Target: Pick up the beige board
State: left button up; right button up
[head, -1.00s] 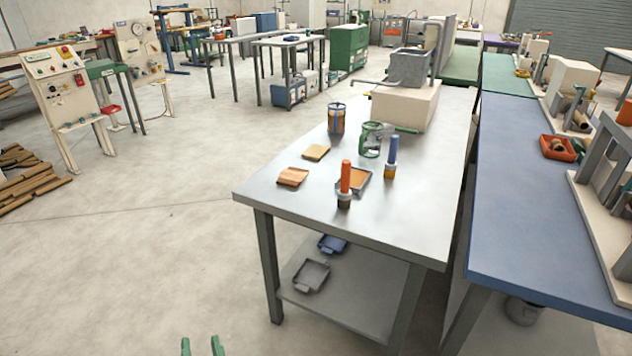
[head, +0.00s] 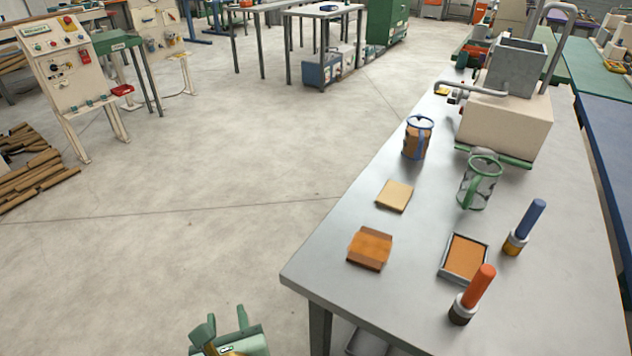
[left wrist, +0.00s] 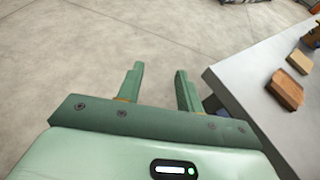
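The beige board (head: 395,196) is a small flat square lying on the grey metal table (head: 330,262), behind an orange-brown wooden block (head: 370,249). The board also shows in the left wrist view (left wrist: 299,61) at the right edge, with the brown block (left wrist: 286,90) nearer. My left gripper (head: 226,320) is green, open and empty. It is over the floor, left of the table's front corner and apart from the board. Its two fingers (left wrist: 158,88) stand well apart in the left wrist view. My right gripper is not in view.
On the table are a blue-handled mug (head: 417,138), a green-handled glass jar (head: 481,183), a grey tray with an orange filling (head: 463,258), a red-handled tool (head: 473,294), a blue-handled tool (head: 524,227) and a beige machine (head: 506,122). Open floor lies left of the table.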

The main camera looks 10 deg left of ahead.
aim_at(395, 196)
jog(key=i+j+z, duration=0.15)
jog(key=z, duration=0.25)
jog(key=i+j+z, duration=0.45)
jog(key=z, duration=0.3)
jog(key=i+j+z, duration=0.1)
jog(key=j+z, duration=0.3)
jog(key=z, duration=0.15)
